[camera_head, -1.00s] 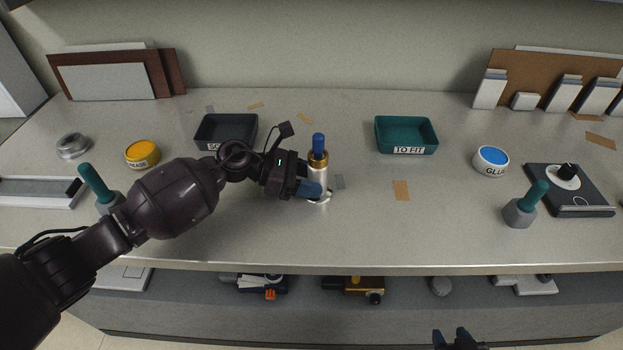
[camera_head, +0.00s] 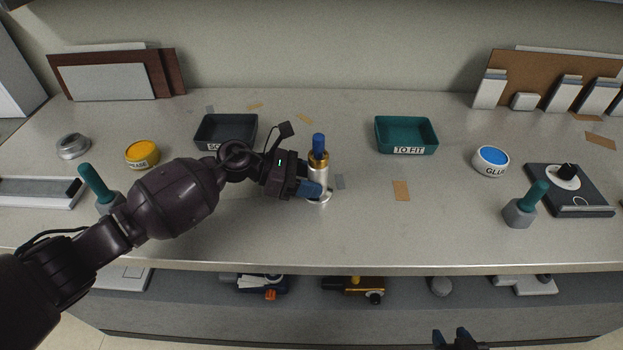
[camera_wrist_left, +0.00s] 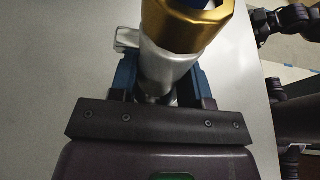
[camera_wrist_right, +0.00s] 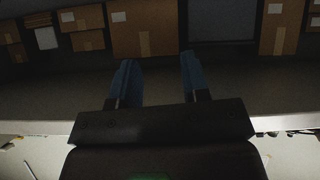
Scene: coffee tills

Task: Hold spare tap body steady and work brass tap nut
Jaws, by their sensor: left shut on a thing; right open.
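The spare tap body (camera_head: 319,181) is a silver upright cylinder with a round foot on the worktop, near the middle of the head view. The brass tap nut (camera_head: 318,160) sits around its top, with a blue piece (camera_head: 318,142) standing above it. My left gripper (camera_head: 318,191) is shut on the tap body low down, from the left. In the left wrist view the silver body (camera_wrist_left: 165,72) stands between the blue fingers, with the gold nut (camera_wrist_left: 188,28) above. My right gripper (camera_head: 459,340) is at the bottom edge, below the worktop front; its fingers (camera_wrist_right: 157,82) are apart and empty.
A dark tray (camera_head: 226,146) stands behind my left arm, and a green "TO FIT" tray (camera_head: 406,151) at back right. A glue pot (camera_head: 491,161), a teal-handled tool (camera_head: 527,205) and a dial device (camera_head: 582,206) are at right. Worktop right of the tap is mostly clear.

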